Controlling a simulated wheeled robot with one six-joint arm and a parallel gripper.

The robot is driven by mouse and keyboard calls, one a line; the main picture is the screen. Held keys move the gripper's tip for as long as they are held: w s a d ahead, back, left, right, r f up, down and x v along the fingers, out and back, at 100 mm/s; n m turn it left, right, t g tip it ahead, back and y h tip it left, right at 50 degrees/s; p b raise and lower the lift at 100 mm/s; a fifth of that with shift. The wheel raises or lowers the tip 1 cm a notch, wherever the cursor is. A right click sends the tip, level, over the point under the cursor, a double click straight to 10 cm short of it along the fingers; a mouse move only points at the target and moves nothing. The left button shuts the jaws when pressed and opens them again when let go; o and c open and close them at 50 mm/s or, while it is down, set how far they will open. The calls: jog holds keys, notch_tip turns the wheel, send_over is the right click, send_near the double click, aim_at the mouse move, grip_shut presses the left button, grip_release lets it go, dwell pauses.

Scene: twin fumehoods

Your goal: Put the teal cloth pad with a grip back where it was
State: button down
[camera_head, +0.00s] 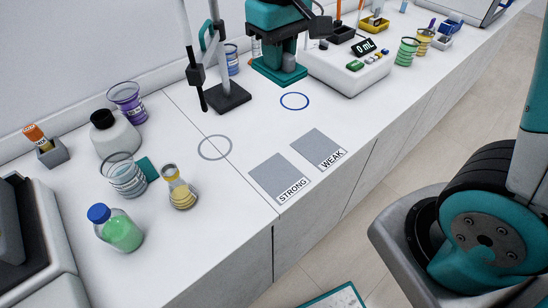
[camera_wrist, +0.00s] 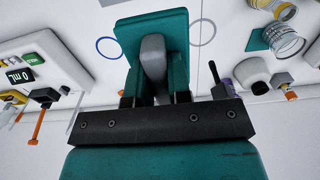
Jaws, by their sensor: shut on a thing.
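The teal cloth pad with a grip (camera_head: 265,67) is low at the back of the counter, between the black-based stand and the white device. My gripper (camera_head: 283,45) comes down over it from above. In the wrist view the pad (camera_wrist: 134,32) lies below my gripper (camera_wrist: 153,88), whose fingers are shut on its grey grip (camera_wrist: 153,55). I cannot tell whether the pad touches the counter. A second teal square (camera_head: 149,168) lies partly hidden behind a striped beaker; it has no visible grip.
The black-based stand (camera_head: 228,97) is close left of the pad; the white device (camera_head: 345,72) is close right. A blue ring (camera_head: 294,101), a grey ring (camera_head: 215,147) and STRONG (camera_head: 281,178) and WEAK (camera_head: 319,150) mats mark clear counter. Several beakers and bottles stand left.

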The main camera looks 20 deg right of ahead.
jog(key=b, duration=0.4)
send_over(277, 158)
notch_tip(277, 158, down, 5)
notch_tip(277, 158, down, 20)
jog(key=shift+r+p, duration=0.1)
jog(key=shift+p, duration=0.6)
jog(key=shift+f, duration=0.2)
jog(key=c, duration=1.1)
grip_release()
jog(key=shift+o, duration=0.2)
notch_tip(277, 158, up, 13)
jog(key=b, duration=0.1)
jog(key=s+a+r+n+y, duration=0.1)
jog(key=s+r, duration=0.3)
jog(key=s, duration=0.5)
jog(key=s+a+r+n+y, duration=0.2)
jog(key=s+r, duration=0.3)
jog(key=s, duration=0.5)
jog(key=shift+a+n+y, duration=0.3)
jog(key=shift+a+y, duration=0.3)
jog(key=shift+a, duration=0.2)
